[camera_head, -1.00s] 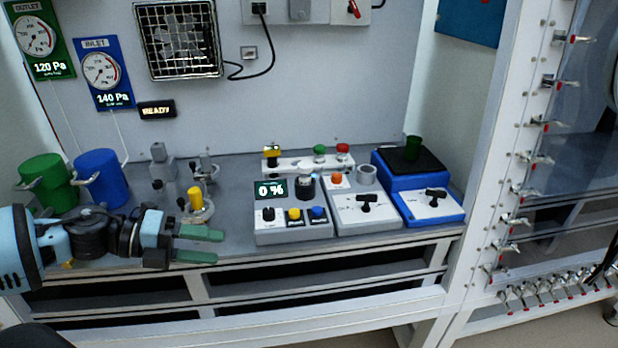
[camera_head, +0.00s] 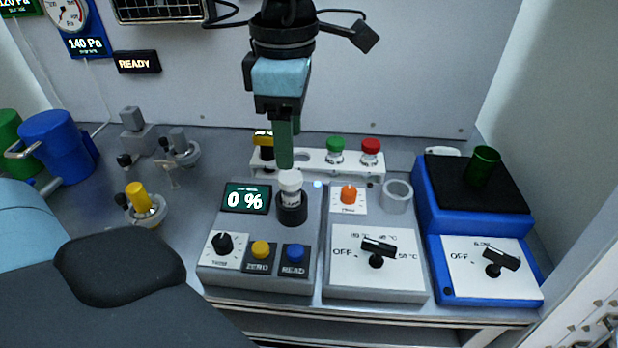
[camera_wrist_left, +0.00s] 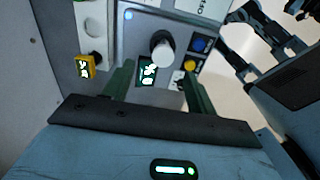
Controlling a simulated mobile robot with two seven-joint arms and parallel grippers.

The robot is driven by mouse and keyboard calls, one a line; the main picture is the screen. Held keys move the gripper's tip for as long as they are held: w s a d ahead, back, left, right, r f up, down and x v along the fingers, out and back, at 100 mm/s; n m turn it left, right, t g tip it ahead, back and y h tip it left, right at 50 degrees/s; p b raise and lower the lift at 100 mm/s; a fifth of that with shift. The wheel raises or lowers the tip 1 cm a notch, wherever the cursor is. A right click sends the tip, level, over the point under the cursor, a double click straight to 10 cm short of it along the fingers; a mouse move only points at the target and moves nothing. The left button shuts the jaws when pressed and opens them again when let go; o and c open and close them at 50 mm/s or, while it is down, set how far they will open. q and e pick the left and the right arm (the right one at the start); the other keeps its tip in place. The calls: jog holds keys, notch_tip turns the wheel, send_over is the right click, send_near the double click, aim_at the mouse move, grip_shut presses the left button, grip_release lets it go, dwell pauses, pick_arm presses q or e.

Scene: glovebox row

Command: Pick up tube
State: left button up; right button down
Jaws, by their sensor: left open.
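A tube with a white cap (camera_head: 290,180) stands upright in the black round holder (camera_head: 291,209) of the grey meter that reads 0 %. Its body is mostly hidden in the holder. In the left wrist view the white cap (camera_wrist_left: 162,54) lies beyond the fingertips, near the middle between the fingers. My left gripper (camera_head: 286,160) points down just above and behind the cap. It is open and empty (camera_wrist_left: 155,85). Tubes with green (camera_head: 335,145) and red (camera_head: 371,147) caps stand in a white rack (camera_head: 352,168); a yellow-capped one (camera_head: 264,138) is at its left end.
Right of the meter (camera_head: 262,275) stand a grey box with an orange knob (camera_head: 348,193) and a blue unit (camera_head: 432,225) bearing a green tube (camera_head: 483,166). Small fixtures, one with a yellow top (camera_head: 138,196), stand left. The wall is close behind the rack.

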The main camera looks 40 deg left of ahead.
aim_at(290, 176)
pick_arm(q)
jog(key=shift+s+f, duration=0.1)
jog(key=shift+s, duration=0.2)
jog(key=shift+s+f, duration=0.1)
jog(key=shift+f, duration=1.25)
jog(key=shift+d+f+p, duration=0.1)
jog(key=shift+f+p, duration=0.25)
jog(key=shift+f, duration=2.05)
pick_arm(e)
jog(key=shift+s+r, duration=0.25)
pick_arm(q)
jog(key=c, duration=1.1)
jog(key=shift+o, duration=0.2)
pick_arm(e)
jog(key=shift+s, duration=0.15)
